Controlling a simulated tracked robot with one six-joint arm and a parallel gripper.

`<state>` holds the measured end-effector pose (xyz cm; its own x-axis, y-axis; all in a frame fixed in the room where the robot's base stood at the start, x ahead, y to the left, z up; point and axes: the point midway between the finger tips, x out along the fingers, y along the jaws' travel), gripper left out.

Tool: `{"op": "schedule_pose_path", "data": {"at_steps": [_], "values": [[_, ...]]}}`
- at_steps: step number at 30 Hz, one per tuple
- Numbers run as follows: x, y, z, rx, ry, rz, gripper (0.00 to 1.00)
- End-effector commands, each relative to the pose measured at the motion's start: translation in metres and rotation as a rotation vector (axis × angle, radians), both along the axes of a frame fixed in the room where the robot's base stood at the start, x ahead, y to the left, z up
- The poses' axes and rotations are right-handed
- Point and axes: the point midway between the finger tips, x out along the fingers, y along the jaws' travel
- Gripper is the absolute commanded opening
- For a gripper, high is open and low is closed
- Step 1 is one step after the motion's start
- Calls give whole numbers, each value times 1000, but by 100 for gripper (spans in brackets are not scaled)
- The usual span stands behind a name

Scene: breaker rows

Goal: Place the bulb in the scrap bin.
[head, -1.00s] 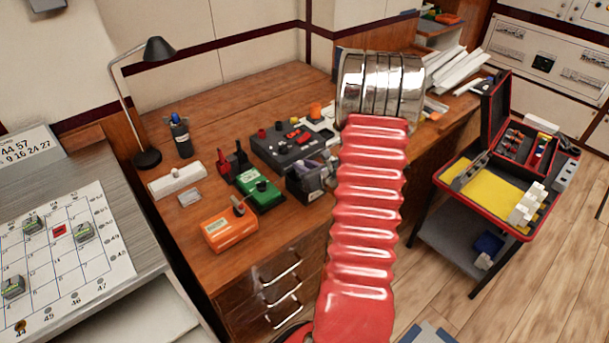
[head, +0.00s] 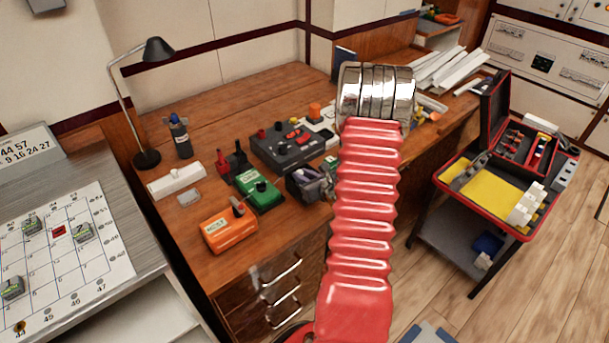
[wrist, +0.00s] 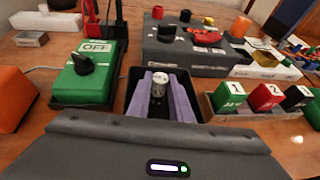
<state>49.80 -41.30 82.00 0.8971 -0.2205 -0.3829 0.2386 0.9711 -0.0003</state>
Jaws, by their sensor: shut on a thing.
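A small bulb (wrist: 159,86) with a silvery, shiny top sits between the two purple fingers of my gripper (wrist: 160,95) in the wrist view. The gripper is shut on it. Behind and around the fingers is an open black bin (wrist: 190,76), whose dark inside shows between and beside them. In the head view the black bin (head: 297,190) stands on the wooden desk, with the purple gripper fingers (head: 314,181) at its opening. The bulb is not clear there, and I cannot tell how deep it sits. My red arm hides part of this area.
A green OFF switch box (wrist: 88,75) stands close left of the bin. A dark grey panel with knobs (wrist: 190,48) is behind it. Numbered green, red and black blocks (wrist: 265,97) are at right. An orange box (head: 229,231) sits at the desk's front.

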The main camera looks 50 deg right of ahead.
Motion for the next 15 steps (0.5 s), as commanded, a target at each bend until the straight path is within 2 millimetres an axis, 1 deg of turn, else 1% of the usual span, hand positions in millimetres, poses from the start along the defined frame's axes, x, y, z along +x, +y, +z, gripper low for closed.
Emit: {"op": "schedule_pose_path", "data": {"at_steps": [3, 4, 6, 15], "values": [[0, 0, -2, 0, 0, 0, 0], [0, 0, -2, 0, 0, 0, 21], [0, 0, -1, 0, 0, 0, 26], [0, 0, -1, 0, 0, 0, 27]]}}
